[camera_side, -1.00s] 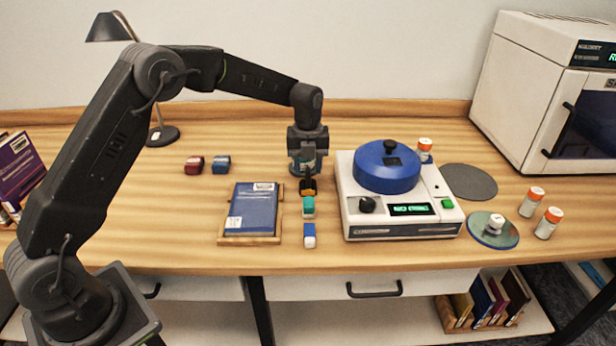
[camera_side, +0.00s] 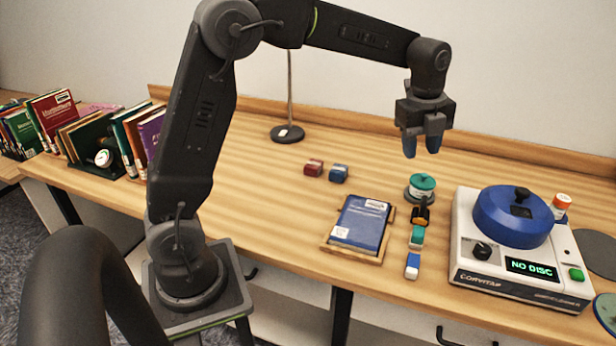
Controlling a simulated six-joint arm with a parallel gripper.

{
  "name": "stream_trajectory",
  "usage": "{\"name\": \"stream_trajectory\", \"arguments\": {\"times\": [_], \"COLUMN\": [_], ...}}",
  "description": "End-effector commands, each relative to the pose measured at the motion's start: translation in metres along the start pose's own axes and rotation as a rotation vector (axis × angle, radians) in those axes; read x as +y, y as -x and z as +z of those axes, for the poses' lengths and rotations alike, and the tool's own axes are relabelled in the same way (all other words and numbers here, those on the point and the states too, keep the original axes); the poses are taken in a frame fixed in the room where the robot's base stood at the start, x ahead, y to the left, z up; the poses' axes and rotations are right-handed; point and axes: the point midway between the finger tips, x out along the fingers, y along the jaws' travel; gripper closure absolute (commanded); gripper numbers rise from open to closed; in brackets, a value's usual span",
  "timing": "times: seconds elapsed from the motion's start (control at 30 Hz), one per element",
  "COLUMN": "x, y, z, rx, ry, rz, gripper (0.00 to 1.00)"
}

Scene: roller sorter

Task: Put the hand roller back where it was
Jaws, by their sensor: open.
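My gripper (camera_side: 422,150) is open and empty, pointing down, well above the table. Below it a round piece with a teal top (camera_side: 421,183) stands upright on a dark grey round base. In front of it, in a line, lie a black-and-orange piece (camera_side: 421,216), a teal-and-white piece (camera_side: 417,236) and a blue-and-white piece (camera_side: 412,266). I cannot tell for sure which of these is the hand roller. A red roll-like piece (camera_side: 313,168) and a blue one (camera_side: 339,173) lie farther left. Nothing is between my fingers.
A blue book (camera_side: 360,222) lies on a wooden tray (camera_side: 352,256). The white machine (camera_side: 520,285) with a blue lid reads "NO DISC". An orange-capped jar (camera_side: 561,207) stands behind it. A lamp base (camera_side: 287,134) and books (camera_side: 100,140) are at left. Table around the rolls is clear.

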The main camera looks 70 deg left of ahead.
Motion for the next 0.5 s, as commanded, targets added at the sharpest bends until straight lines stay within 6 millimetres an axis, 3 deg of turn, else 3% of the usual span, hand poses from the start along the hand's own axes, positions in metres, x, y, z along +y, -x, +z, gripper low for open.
{"name": "stream_trajectory", "arguments": {"times": [0.03, 0.2, 0.33, 0.5], "x": [0.019, 0.081, 0.131, 0.194], "y": [0.019, 0.054, 0.067, 0.064], "z": [-0.008, -0.032, -0.05, -0.069], "rx": [-0.007, 0.004, 0.045, 0.135], "ry": [0.125, 0.576, 0.918, 1.342], "rz": [-0.033, -0.13, -0.203, -0.282], "gripper": [0.59, 0.59, 0.59, 0.59]}}
